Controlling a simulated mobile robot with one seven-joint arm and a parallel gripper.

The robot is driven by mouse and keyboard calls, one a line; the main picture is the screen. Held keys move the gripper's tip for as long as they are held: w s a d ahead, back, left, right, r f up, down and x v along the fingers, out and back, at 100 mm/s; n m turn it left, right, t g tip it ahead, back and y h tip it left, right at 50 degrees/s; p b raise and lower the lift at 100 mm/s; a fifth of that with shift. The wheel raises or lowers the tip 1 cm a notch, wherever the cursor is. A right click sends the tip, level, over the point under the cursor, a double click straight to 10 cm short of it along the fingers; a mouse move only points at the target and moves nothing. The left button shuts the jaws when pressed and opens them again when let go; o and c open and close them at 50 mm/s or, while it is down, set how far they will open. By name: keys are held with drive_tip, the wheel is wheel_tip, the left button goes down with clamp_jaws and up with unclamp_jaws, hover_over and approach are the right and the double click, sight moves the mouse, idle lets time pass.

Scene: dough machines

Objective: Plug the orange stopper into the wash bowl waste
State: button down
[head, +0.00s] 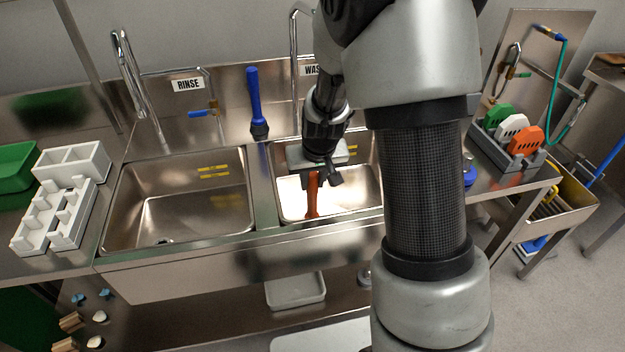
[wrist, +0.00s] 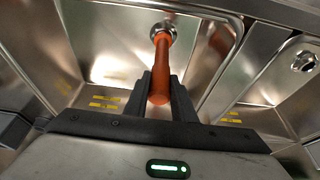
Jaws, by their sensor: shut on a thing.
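The orange stopper (head: 312,197) has a long handle and stands roughly upright in the wash bowl (head: 348,197), the right-hand bowl under the partly hidden WASH sign. My gripper (head: 314,178) reaches down into this bowl and is shut on the stopper's handle. In the wrist view the stopper (wrist: 162,65) lies between both fingers of my gripper (wrist: 161,80). Its far end overlaps the metal ring of the waste (wrist: 163,27). I cannot tell whether the stopper is seated in it or just above it. In the head view the waste is hidden.
The rinse bowl (head: 180,205) lies to the left, its drain (wrist: 303,61) open in the wrist view. A blue-handled tool (head: 255,100) stands behind the divider. Taps rise at the back. A rack with coloured scrapers (head: 515,135) stands right, white trays (head: 60,205) left.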

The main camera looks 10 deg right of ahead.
idle(0.3)
drive_tip(key=c, duration=1.4)
unclamp_jaws()
drive_tip(key=shift+o, duration=0.3)
drive_tip(key=shift+o, duration=0.9)
drive_tip(key=shift+r, duration=0.1)
drive_tip(key=shift+p+v, duration=1.5)
drive_tip(key=shift+v, duration=0.7)
